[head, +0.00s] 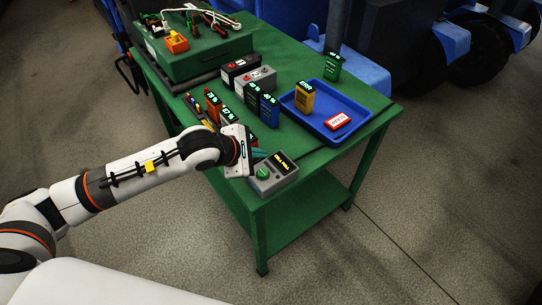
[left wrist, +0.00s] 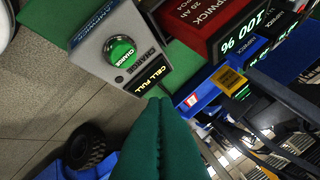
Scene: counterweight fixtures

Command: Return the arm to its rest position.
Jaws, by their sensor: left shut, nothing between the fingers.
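My left arm comes in from the left in the head view. My left gripper (head: 257,156) is over the near corner of the green table (head: 318,160), shut and empty. Its green fingers (left wrist: 160,104) are pressed together in the left wrist view. A grey charger box (head: 274,182) with a green button sits at the near corner, close by the fingers. In the left wrist view its button (left wrist: 119,51) reads CHARGE and its display reads CELL FULL. I cannot tell whether the fingers touch it. My right gripper is not in view.
Several packs stand along the table. A blue tray (head: 357,103) holds a yellow pack (head: 304,97) and a red-and-white item (head: 338,121). A green case (head: 195,58) is at the back. Floor is clear at right.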

